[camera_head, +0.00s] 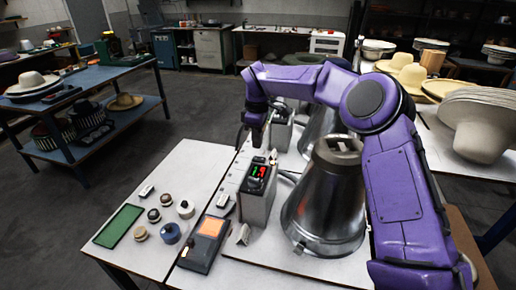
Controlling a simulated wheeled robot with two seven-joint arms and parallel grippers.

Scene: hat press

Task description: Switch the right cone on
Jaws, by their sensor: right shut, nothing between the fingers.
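A large metal cone (327,205) stands on the white table. A control box (257,202) with a lit green and red display (259,170) stands just left of it. A second metal cone (317,130) and a second control box (280,135) are farther back, partly hidden by my right arm. My right gripper (241,138) is shut and empty, pointing down, above and behind the near control box. It appears apart from the box, but the exact gap is unclear. The switch positions are too small to tell. My left gripper is out of view.
On the table's left are a green pad (119,226), several small round knobs or stamps, a blue one (170,233), and a device with an orange screen (203,243). Hats (478,122) lie on the right table. Bare floor separates this table from a blue bench (100,75).

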